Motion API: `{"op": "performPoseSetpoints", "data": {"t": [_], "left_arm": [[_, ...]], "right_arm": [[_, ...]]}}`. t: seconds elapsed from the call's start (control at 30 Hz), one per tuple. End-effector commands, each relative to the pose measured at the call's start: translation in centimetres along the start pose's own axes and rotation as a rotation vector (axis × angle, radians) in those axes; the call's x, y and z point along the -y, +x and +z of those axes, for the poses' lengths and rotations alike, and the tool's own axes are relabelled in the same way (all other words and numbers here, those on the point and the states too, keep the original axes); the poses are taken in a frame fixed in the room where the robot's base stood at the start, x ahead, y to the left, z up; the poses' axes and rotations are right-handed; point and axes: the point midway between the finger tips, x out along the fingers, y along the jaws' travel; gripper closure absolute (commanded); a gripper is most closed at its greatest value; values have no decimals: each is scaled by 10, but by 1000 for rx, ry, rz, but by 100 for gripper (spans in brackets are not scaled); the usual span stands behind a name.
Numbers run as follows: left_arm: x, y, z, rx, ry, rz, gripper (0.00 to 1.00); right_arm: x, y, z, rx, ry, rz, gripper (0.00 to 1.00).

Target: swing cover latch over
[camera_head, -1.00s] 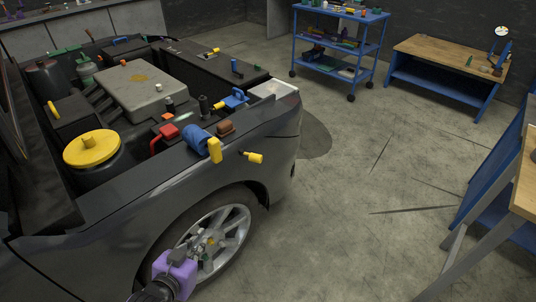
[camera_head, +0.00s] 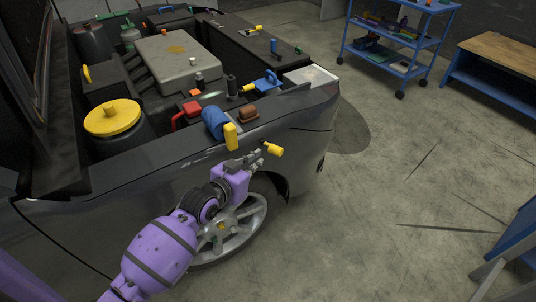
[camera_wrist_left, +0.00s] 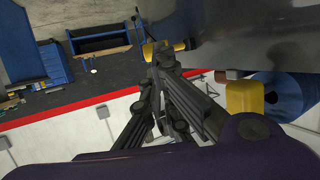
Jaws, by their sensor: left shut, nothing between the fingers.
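A small yellow lever (camera_head: 273,149) sticks out from the upper side of the dark car's fender, and it also shows in the left wrist view (camera_wrist_left: 180,45). Left of it, a larger yellow handle (camera_head: 231,137) hangs at the end of a blue cylinder (camera_head: 213,121). I cannot tell for sure which of these is the cover latch. My left gripper (camera_head: 256,159) is shut and empty, with its tips close beside the small yellow lever; contact cannot be told. In the left wrist view the fingers (camera_wrist_left: 160,62) point at the lever. My right gripper is out of view.
The open engine bay holds a grey engine block (camera_head: 178,62), a yellow cap (camera_head: 112,118), a red handle (camera_head: 186,114) and a blue clamp-like part (camera_head: 267,81). A blue cart (camera_head: 392,48) and a workbench (camera_head: 505,52) stand behind.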

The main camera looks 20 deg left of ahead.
Motion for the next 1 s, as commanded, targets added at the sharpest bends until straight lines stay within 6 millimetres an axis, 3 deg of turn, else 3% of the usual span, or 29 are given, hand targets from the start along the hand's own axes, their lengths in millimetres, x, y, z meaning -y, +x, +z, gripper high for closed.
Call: {"op": "performPoseSetpoints", "data": {"t": [0.2, 0.4, 1.0], "left_arm": [[0, 44, 0, 1, 1, 1, 100], [-1, 66, 0, 1, 0, 1, 100], [0, 72, 0, 0, -1, -5, 100]], "right_arm": [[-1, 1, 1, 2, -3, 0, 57], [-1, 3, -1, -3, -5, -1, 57], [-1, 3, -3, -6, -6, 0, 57]]}}
